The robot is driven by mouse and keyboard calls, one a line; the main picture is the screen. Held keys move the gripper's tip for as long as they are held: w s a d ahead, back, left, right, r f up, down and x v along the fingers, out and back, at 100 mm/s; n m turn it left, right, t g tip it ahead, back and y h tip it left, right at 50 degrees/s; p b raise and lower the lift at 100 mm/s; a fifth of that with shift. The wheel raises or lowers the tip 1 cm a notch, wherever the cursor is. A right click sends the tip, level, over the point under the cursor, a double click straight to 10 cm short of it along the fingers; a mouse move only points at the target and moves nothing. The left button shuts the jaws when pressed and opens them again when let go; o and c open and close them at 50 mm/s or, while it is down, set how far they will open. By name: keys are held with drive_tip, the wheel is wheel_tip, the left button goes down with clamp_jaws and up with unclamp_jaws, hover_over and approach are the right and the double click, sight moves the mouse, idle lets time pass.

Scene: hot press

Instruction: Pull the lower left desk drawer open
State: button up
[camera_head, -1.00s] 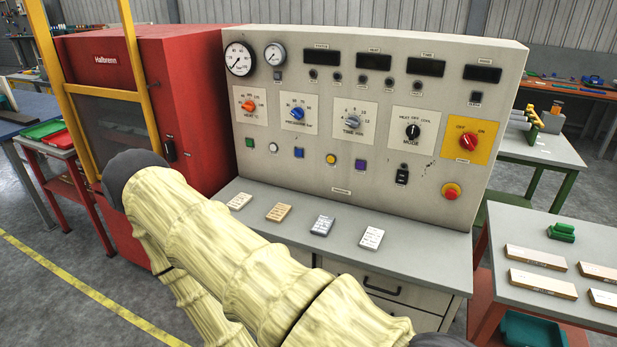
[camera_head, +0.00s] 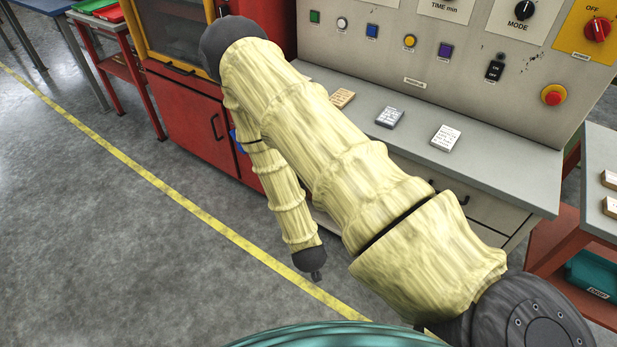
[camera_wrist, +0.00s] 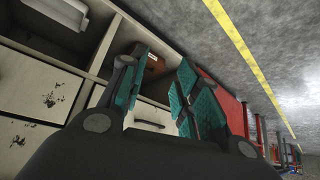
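In the wrist view, my gripper (camera_wrist: 160,98) with teal finger pads is open in front of the desk's cream drawer fronts (camera_wrist: 50,88), which appear rotated. Between and behind the fingers are a cream panel, a dark handle-like shape (camera_wrist: 149,124) and a brown item (camera_wrist: 154,66) in a shadowed recess. I cannot tell whether the fingers touch the panel or whether the recess is an open drawer. In the head view, the desk (camera_head: 516,184) shows a drawer front with a black handle at right. My arm covers the lower left drawer and my gripper.
The red press (camera_head: 196,125) stands at the desk's left. A red side table (camera_head: 558,240) with a teal bin (camera_head: 592,272) is at right. Several labelled blocks, including a white one (camera_head: 446,137), lie on the desktop. Open floor with a yellow line (camera_head: 190,205) is at left.

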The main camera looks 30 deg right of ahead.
drive_tip(key=w+d+f+m+t+h+b, duration=0.1)
drive_tip(key=w+d+m+h+b, duration=0.3)
drive_tip(key=w+m+b, duration=0.55)
drive_tip(key=w+d+f+m+t+h+b, duration=0.1)
drive_tip(key=w+d+m+h+b, duration=0.2)
drive_tip(key=w+m+h+b, duration=0.55)
drive_tip(key=w+d+f+m+h+b, duration=0.1)
drive_tip(key=w+d+m+h+b, duration=0.3)
drive_tip(key=w+b, duration=0.85)
drive_tip(key=d+b, duration=0.1)
drive_tip(key=d, duration=0.1)
drive_tip(key=w+d+r+m+y+b, duration=0.1)
drive_tip(key=d, duration=0.2)
drive_tip(key=d+r+y+b, duration=0.1)
drive_tip(key=d+b, duration=0.1)
drive_tip(key=d, duration=0.1)
drive_tip(key=shift+w+d, duration=0.1)
drive_tip(key=shift+w, duration=0.3)
drive_tip(key=shift+c, duration=0.2)
